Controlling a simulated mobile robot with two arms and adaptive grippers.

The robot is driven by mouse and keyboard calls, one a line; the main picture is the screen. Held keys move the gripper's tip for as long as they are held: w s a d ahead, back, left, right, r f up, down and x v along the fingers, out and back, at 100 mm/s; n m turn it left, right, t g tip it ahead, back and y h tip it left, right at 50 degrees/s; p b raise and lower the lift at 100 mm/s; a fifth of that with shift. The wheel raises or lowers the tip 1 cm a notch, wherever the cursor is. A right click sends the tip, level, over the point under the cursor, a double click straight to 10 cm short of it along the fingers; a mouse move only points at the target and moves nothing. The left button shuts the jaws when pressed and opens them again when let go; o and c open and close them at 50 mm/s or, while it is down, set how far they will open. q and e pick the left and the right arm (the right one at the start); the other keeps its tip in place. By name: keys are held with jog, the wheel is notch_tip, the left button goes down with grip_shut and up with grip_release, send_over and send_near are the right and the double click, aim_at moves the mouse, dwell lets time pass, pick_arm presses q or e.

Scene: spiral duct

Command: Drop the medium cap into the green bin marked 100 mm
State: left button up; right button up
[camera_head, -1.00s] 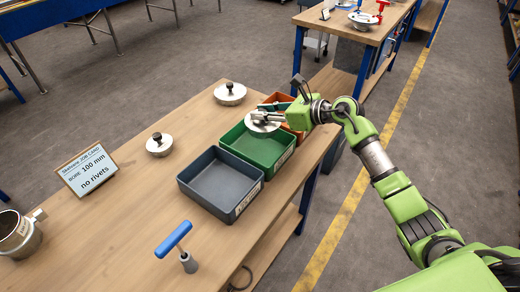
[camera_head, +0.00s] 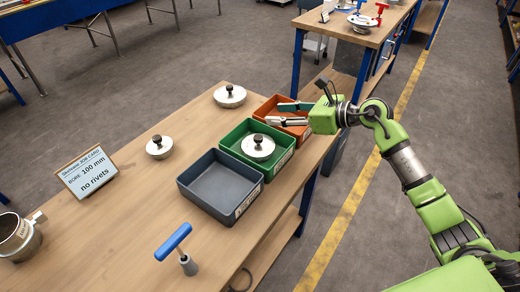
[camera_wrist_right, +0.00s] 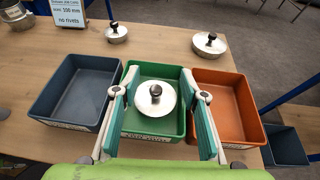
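The medium cap, a silver disc with a black knob (camera_head: 257,146), rests inside the green bin (camera_head: 232,135), the middle one of three bins. In the right wrist view the cap (camera_wrist_right: 155,101) lies in the green bin (camera_wrist_right: 175,74), between and beyond my fingers. My right gripper (camera_head: 288,113) is open and empty, its fingers spread above the orange bin's side in the head view; it also shows in the right wrist view (camera_wrist_right: 160,112). The label on the green bin is too small to read. My left gripper is not in view.
A grey bin (camera_head: 192,190) and an orange bin (camera_head: 290,129) flank the green one, both empty. A small cap (camera_head: 159,147) and a larger cap (camera_head: 229,96) stand on the table.

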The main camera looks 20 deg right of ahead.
jog(key=v, duration=0.5)
jog(key=shift+s+d+r, duration=0.1)
jog(key=shift+s, duration=0.1)
